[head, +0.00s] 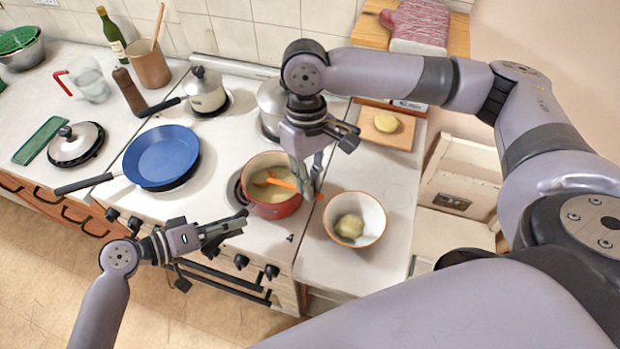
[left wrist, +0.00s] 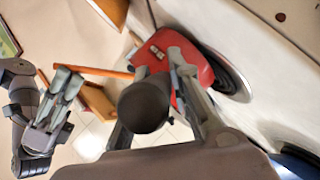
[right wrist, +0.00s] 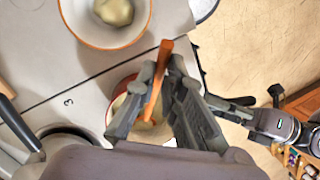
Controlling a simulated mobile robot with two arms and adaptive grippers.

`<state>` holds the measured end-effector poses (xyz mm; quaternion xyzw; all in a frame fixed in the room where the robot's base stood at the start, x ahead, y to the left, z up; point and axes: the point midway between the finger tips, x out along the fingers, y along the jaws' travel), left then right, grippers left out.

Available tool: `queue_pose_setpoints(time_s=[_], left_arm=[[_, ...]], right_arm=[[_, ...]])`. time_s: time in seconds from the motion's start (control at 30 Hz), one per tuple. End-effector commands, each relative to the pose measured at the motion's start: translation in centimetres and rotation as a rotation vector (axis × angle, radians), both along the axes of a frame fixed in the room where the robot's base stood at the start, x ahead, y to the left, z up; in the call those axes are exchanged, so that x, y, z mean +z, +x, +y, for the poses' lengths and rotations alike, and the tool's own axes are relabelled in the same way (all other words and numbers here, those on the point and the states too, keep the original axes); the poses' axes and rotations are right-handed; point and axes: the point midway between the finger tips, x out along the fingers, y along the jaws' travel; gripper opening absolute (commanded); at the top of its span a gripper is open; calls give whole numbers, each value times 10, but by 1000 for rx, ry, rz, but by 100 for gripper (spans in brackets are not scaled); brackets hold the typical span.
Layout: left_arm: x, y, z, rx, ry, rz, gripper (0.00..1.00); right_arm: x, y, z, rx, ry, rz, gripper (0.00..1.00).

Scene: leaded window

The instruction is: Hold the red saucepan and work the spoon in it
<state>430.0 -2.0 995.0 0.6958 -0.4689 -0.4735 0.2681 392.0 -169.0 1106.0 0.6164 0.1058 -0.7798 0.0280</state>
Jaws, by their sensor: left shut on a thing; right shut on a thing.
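The red saucepan (head: 274,209) stands on the front right burner with pale yellow contents. My left gripper (head: 240,222) is shut on its dark handle; the handle's round end (left wrist: 146,106) shows between the fingers in the left wrist view, with the red pan wall (left wrist: 200,68) beyond. My right gripper (head: 308,190) is shut on the orange spoon (head: 282,184) above the pan's right rim. The spoon slants down into the contents, its lower end hidden. In the right wrist view the spoon (right wrist: 158,78) passes between the fingers over the pan.
A white bowl (head: 357,238) with a pale lump stands close right of the saucepan. A blue frying pan (head: 162,157), a lidded pot (head: 207,98) and a steel pot (head: 271,100) occupy the other burners. A board (head: 375,135) with a yellow round thing lies behind the bowl.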

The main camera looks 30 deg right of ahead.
Motion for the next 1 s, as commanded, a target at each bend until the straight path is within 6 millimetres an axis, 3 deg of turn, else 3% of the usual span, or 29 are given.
queue_pose_setpoints(time_s=[0.73,1.0], left_arm=[[0,-3,-2,-8,-3,4,0],[0,-2,-1,-4,-2,3,0]], right_arm=[[1,-4,-2,-3,2,-5,0],[15,-4,-1,-1,2,-5,0]])
